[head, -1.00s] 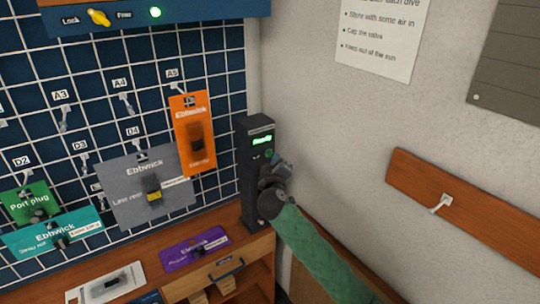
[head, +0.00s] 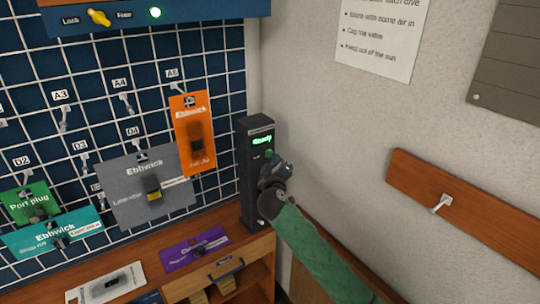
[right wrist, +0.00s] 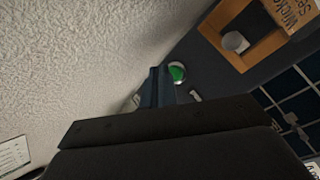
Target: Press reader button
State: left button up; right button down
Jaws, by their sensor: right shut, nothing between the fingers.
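The reader (head: 257,170) is a dark upright post at the right end of the wooden counter, with a lit green display (head: 262,140). Its round green button (head: 269,154) sits below the display, and it also shows in the right wrist view (right wrist: 177,73). My right gripper (head: 274,168) is shut and empty, just in front of the reader and slightly below the button. In the right wrist view its closed fingertips (right wrist: 158,75) are just left of the button. I cannot tell whether they touch the reader. My left gripper is not in view.
A wire grid board holds an orange card (head: 193,135), a grey card (head: 150,187) and several others on the left. A purple card (head: 202,246) lies on the counter. A wall (head: 320,120) and a wooden rail with a hook (head: 470,205) are on the right.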

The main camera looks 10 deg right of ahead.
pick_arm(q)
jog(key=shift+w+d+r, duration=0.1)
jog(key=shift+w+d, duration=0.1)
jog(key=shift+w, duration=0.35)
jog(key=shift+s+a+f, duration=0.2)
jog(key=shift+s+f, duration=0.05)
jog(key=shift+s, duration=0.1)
pick_arm(e)
jog(key=shift+w+a, duration=0.15)
jog(key=shift+w, duration=0.3)
pick_arm(q)
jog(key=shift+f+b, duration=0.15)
jog(key=shift+b, duration=0.15)
pick_arm(e)
jog(key=shift+w+a, duration=0.1)
jog(key=shift+w, duration=0.25)
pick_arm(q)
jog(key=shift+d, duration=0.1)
pick_arm(e)
jog(key=shift+s, duration=0.1)
jog(key=shift+s+d, duration=0.25)
jog(key=shift+s, duration=0.5)
jog(key=shift+s, duration=0.1)
